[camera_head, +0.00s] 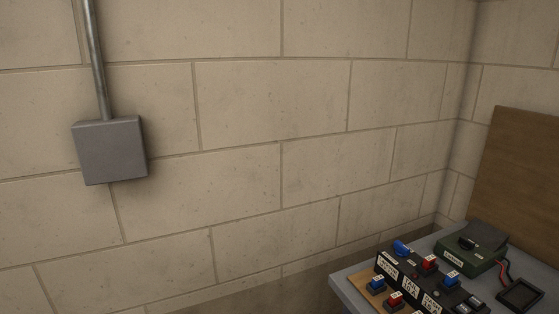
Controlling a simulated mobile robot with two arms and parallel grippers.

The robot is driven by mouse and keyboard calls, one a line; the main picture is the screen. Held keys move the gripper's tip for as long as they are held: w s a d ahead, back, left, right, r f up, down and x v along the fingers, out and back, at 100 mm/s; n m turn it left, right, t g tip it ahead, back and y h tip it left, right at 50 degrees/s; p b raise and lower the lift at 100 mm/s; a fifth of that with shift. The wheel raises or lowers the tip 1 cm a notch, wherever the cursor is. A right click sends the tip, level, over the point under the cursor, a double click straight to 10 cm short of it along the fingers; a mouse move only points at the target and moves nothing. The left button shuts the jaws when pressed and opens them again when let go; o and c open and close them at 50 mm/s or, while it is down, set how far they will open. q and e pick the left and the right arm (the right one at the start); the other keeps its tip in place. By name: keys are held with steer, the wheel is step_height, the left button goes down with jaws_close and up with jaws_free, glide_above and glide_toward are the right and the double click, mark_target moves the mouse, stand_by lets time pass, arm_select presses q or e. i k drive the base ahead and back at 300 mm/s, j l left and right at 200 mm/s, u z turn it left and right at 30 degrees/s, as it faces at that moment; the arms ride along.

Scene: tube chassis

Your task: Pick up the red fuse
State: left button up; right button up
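Two small red pieces show at the lower right, either of which may be the red fuse. One red piece (430,262) sits on a black block with white labels (410,280). The other red piece (396,299) is in front of that block, on a tan board (364,278). They are too small to tell apart by type. Neither of my grippers is in view.
A grey table (345,290) at the lower right holds these things. Blue pieces (451,278) sit near the red ones. A block wall (240,110) carries a grey box (109,151).

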mark_target(429, 263)
steer(key=z, duration=0.9)
